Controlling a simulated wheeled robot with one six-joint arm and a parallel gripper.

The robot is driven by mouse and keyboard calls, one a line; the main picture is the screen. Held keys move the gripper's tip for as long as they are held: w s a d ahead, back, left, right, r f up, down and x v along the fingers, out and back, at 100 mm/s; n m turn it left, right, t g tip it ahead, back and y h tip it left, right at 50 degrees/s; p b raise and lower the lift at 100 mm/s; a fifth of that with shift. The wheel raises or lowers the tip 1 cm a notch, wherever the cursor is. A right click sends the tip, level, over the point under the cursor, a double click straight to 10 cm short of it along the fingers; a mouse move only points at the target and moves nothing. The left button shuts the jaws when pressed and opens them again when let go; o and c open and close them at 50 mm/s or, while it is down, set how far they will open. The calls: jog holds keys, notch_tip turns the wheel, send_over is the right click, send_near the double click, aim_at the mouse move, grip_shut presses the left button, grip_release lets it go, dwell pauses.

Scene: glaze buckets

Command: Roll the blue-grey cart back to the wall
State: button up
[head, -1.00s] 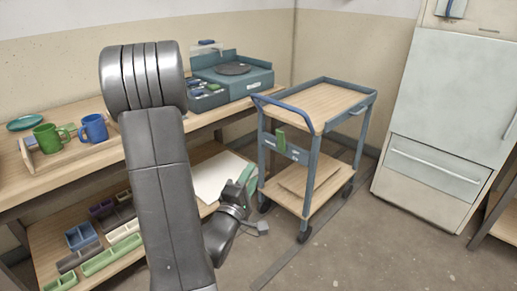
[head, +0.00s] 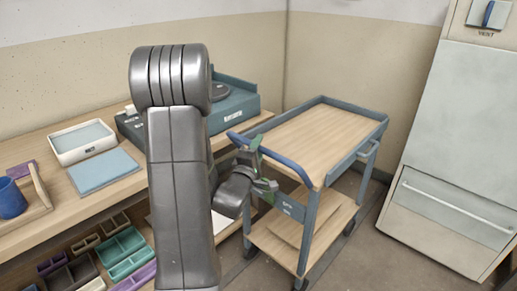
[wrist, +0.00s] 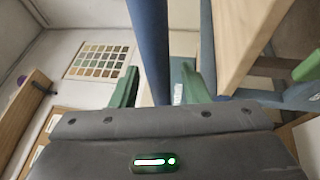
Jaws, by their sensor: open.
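The blue-grey cart (head: 318,130) stands right of the workbench, with a wooden top, a lower wooden shelf and a blue handle (head: 287,163) on its near left end. My gripper (head: 262,165) is at that handle, with its green fingers apart. In the wrist view, the blue handle bar (wrist: 150,45) runs between the two open fingers of my gripper (wrist: 158,78). I cannot tell whether either finger touches it. My arm hides part of the workbench and some of the cart's near left side.
The wooden workbench (head: 115,200) runs along the left, holding a white tray (head: 84,141), a blue mug (head: 11,198) and a teal-grey wheel unit (head: 232,108). A pale cabinet (head: 455,130) stands at the right. Some floor shows between it and the cart. The walls meet behind the cart.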

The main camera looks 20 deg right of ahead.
grip_shut()
